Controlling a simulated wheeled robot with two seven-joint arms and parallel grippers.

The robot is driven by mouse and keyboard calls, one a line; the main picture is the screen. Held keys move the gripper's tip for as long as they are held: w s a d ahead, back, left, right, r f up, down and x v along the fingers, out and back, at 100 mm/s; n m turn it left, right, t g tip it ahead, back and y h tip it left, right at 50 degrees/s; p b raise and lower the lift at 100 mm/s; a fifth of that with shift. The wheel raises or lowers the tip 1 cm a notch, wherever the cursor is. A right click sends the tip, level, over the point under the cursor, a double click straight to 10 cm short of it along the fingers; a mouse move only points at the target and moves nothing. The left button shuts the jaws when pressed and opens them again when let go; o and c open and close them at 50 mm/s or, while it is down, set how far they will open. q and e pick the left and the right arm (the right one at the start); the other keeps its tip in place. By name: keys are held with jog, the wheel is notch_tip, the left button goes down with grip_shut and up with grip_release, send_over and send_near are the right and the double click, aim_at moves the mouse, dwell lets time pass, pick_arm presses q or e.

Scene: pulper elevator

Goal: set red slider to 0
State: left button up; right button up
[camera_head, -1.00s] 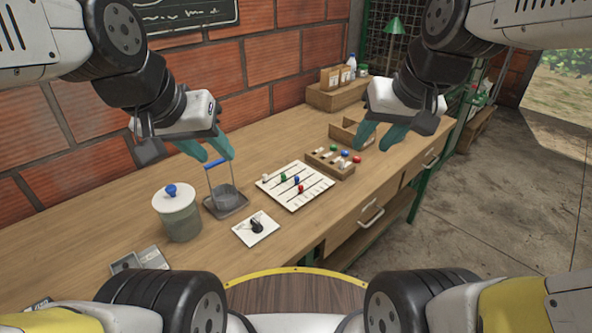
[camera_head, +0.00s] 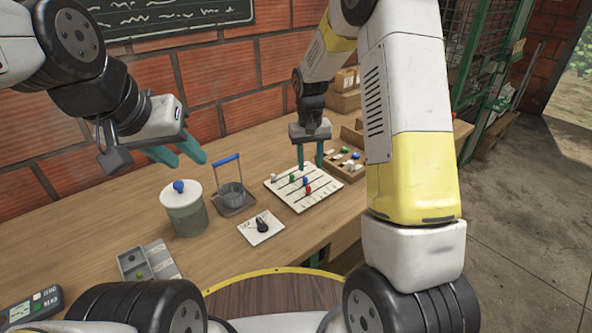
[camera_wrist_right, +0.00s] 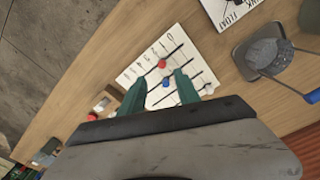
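The white slider board (camera_head: 290,204) lies on the workbench with dark slots and coloured knobs. The red slider (camera_head: 308,189) is on the slot nearest me, with the blue slider (camera_head: 306,181) behind it and a green one (camera_head: 292,177) further left. In the right wrist view the red slider (camera_wrist_right: 162,64) and the blue slider (camera_wrist_right: 166,83) show between the fingers' lines. My right gripper (camera_head: 309,168) points down over the far edge of the board, fingers apart and empty; it also shows in the right wrist view (camera_wrist_right: 156,88). My left gripper (camera_head: 184,156) is open and empty above the bench at left.
A wooden tray with coloured knobs (camera_head: 336,170) stands right of the board. A canister with a blue knob (camera_head: 185,212), a blue-handled basket (camera_head: 231,195) and a white card with a black switch (camera_head: 261,228) stand to the left.

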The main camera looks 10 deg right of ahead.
aim_at(308, 187)
jog(key=shift+w+a+f, duration=0.15)
jog(key=shift+f, duration=0.3)
jog(key=shift+w+a+f, duration=0.1)
jog(key=shift+w+f, duration=0.05)
jog(key=shift+f, duration=0.3)
notch_tip(308, 187, down, 8)
jog(key=shift+d+r, duration=0.15)
jog(key=shift+r, duration=0.1)
grip_shut()
dwell(0.7)
